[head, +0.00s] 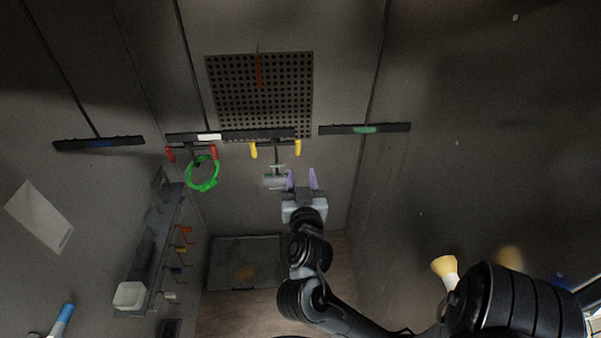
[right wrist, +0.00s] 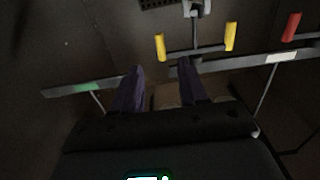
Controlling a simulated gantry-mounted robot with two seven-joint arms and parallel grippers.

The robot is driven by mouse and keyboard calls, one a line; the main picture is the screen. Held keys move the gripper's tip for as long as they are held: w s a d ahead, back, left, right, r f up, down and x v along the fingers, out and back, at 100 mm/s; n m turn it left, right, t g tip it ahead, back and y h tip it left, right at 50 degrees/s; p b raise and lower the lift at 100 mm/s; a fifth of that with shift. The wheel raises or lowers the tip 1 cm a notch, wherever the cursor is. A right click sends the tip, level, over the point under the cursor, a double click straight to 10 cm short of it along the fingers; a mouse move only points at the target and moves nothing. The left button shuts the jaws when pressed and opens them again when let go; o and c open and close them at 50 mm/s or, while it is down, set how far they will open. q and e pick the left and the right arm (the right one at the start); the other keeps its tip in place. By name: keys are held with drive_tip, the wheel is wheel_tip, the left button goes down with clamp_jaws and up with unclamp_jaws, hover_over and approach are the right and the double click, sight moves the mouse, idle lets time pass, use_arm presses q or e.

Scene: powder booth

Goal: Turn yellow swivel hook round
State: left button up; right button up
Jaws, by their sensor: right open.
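The yellow swivel hook shows in the head view as two yellow upright tips (head: 298,148) at the ends of a dark crossbar under the middle rail. A small grey metal piece (head: 276,181) hangs below its centre. In the right wrist view, its yellow tips (right wrist: 231,36) stand beyond my fingers. My right gripper (head: 302,180) is open, with purple fingers apart and nothing seen between them. It is below the right yellow tip and just right of the grey piece, apparently apart from the hook. In the right wrist view my fingers (right wrist: 160,76) point toward the hook. My left gripper is not in view.
A red-tipped hook (head: 170,154) with a green ring (head: 202,174) hangs to the left on the same rail (head: 235,135). Another rail (head: 365,129) with a green label is at the right. A wall rack (head: 150,250) with small coloured hooks stands left. Space right of my gripper looks clear.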

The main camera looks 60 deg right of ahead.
sight(298, 152)
drive_tip(key=b+x, duration=0.1)
drive_tip(key=x, duration=0.1)
drive_tip(key=b+x, duration=0.2)
drive_tip(key=x, duration=0.1)
drive_tip(key=shift+w+d+f, duration=0.2)
drive_tip(key=shift+d+f, duration=0.05)
drive_tip(key=b+x, duration=0.1)
drive_tip(key=x, duration=0.3)
drive_tip(key=shift+w+d+r, duration=0.1)
drive_tip(key=shift+d+r, duration=0.05)
drive_tip(key=shift+r, duration=0.05)
drive_tip(key=shift+w+d, duration=0.3)
drive_tip(key=shift+d, duration=0.2)
drive_tip(key=c, duration=0.5)
